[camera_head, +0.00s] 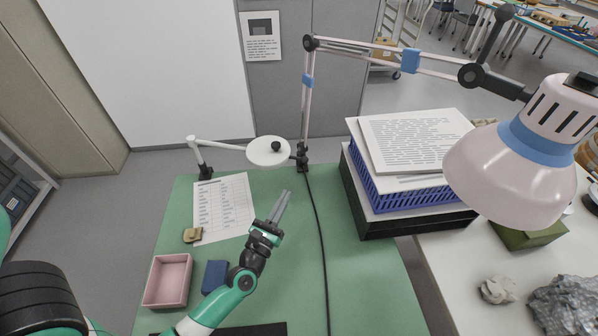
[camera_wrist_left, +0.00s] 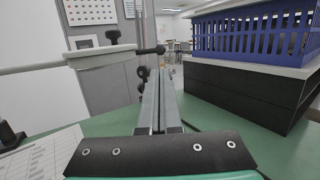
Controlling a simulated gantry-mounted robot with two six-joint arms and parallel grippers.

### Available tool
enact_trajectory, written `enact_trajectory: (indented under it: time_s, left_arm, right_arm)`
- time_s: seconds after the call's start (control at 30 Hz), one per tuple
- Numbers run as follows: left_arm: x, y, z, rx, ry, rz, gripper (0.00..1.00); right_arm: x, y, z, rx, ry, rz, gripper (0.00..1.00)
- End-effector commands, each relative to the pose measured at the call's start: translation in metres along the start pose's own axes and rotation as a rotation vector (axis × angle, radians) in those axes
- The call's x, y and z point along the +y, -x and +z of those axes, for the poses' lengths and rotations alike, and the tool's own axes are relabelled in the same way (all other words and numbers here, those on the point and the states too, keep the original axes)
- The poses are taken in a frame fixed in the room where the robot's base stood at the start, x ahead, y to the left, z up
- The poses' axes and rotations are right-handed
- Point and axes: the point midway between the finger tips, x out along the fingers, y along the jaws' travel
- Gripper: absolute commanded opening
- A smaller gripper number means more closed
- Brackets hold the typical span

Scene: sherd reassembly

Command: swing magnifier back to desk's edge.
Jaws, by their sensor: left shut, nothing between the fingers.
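The magnifier (camera_head: 268,152) is a round white disc with a dark knob, on a jointed white arm (camera_head: 222,144) clamped at the desk's back left. Its disc hangs over the back edge of the green desk (camera_head: 290,270). It also shows at the upper left of the left wrist view (camera_wrist_left: 100,54). My left gripper (camera_head: 285,196) is shut and empty, pointing at the back of the desk, in front of the magnifier and apart from it. Its closed fingers also show in the left wrist view (camera_wrist_left: 159,85). My right gripper is not in view.
A lamp (camera_head: 515,165) on a long jointed arm hangs at the right. A blue basket (camera_head: 400,195) with papers stands on a black box at the back right. A printed sheet (camera_head: 224,208), a pink tray (camera_head: 168,280) and a blue block (camera_head: 215,276) lie left. A black cable crosses the desk.

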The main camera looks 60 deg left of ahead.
Motion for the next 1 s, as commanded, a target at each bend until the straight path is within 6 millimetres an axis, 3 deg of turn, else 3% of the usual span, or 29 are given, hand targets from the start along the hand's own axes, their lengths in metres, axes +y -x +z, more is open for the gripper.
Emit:
enact_trajectory:
  time_s: [0.2,0.43,1.0]
  left_arm:
    - [0.001,-0.05,0.001,-0.002,-0.001,0.002,0.0]
    - [0.001,-0.089,0.0,-0.001,-0.002,0.001,0.0]
    - [0.007,-0.106,-0.001,-0.002,-0.005,0.023,0.0]
  right_arm:
    - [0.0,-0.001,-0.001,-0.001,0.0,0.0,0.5]
    - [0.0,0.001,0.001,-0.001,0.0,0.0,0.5]
    - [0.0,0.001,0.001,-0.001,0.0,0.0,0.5]
